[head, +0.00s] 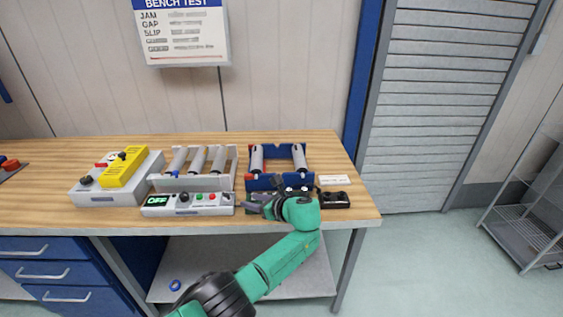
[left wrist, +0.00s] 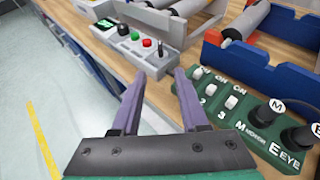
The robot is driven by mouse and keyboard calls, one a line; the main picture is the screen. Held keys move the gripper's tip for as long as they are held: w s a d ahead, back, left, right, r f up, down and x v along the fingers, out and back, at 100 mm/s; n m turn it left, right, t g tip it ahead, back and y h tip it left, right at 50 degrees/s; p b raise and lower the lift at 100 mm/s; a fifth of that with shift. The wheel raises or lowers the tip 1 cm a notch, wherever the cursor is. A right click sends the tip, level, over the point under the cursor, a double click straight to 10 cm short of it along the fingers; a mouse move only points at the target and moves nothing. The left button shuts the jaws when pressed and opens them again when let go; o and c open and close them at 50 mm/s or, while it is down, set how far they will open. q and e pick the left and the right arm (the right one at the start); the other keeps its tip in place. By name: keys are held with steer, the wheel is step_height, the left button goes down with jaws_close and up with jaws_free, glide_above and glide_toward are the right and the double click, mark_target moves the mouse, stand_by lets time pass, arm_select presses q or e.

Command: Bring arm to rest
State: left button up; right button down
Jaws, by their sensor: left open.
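My left arm (head: 283,262) is green and reaches up from the bottom of the head view to the front edge of the workbench. My right gripper is not in view.
A grey control box (head: 187,204) reading OFF stands left of the gripper. Behind are a grey roller frame (head: 192,183) and a blue roller frame (head: 266,183). A yellow-topped box (head: 117,178) is further left. Open floor (head: 430,270) lies right of the bench (head: 350,215).

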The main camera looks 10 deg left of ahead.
arm_select(q)
steer(key=s+d+f+n+g+h, duration=0.35)
steer(key=s+f+n+h, duration=0.6)
steer(key=s+f, duration=0.65)
steer(key=s+a+r+n+h, duration=0.1)
steer(key=s+a+r+n, duration=0.2)
steer(key=s+n, duration=0.4)
steer(key=s+a+r+n+h, duration=0.2)
steer(key=s+r+n, duration=0.25)
steer(key=s, duration=0.55)
step_height(320, 180, down, 23)
steer(key=s, duration=0.2)
steer(key=s+a+f+g, duration=0.2)
steer(key=s+a+f, duration=0.1)
steer(key=s+f, duration=1.2)
steer(key=shift+s+f+y, duration=0.25)
steer(key=shift+s+y, duration=0.1)
steer(key=shift+s, duration=0.55)
